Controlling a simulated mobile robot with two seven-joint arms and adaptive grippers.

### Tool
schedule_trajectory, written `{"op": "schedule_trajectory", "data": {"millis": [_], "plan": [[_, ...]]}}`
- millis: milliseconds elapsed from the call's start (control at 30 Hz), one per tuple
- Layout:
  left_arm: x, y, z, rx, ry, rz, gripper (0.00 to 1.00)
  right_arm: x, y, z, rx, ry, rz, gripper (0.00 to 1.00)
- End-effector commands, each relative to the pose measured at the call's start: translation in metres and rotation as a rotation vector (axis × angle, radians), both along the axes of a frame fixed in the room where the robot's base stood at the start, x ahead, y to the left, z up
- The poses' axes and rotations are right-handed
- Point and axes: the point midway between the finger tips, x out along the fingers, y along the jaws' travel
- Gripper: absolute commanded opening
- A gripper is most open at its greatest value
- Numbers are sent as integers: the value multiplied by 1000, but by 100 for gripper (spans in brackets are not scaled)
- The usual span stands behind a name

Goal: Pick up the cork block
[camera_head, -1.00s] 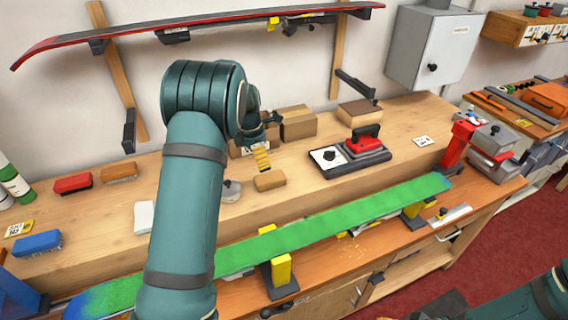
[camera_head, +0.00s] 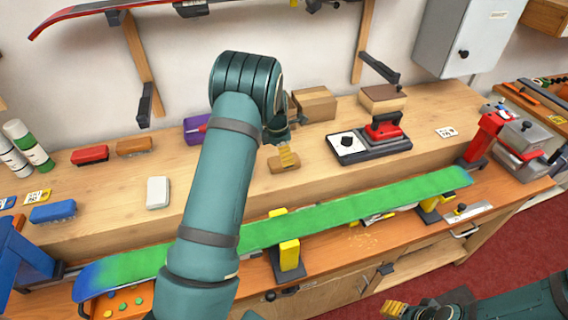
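The cork block (camera_head: 282,166), a small tan block, lies on the raised wooden shelf of the bench, behind the green board. My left gripper (camera_head: 288,156) points down from above, with its yellow ribbed fingertips right at the block. They overlap the block's top in this view; I cannot tell whether they touch it or how far apart they are. My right gripper (camera_head: 394,309) is at the bottom edge, low in front of the bench and far from the block. Only its yellow fingertips and part of its arm show.
A green board (camera_head: 350,212) lies on clamps along the front. A white block (camera_head: 158,192) and brushes, including a red one (camera_head: 89,154), lie left.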

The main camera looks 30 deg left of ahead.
Motion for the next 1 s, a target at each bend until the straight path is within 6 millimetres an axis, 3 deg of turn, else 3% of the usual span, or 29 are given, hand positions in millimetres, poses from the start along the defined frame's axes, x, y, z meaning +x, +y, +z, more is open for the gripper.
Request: {"op": "schedule_trajectory", "data": {"millis": [300,567,600,800,1000], "plan": [[5,-2,-42,0,3,1,96,0,0,0,0,0,0,47],[6,-3,-47,0,0,0,96,0,0,0,0,0,0,47],[6,-3,-47,0,0,0,90,0,0,0,0,0,0,47],[6,-3,-47,-1,1,0,24,0,0,0,0,0,0,47],[6,-3,-47,0,0,0,24,0,0,0,0,0,0,47]]}}
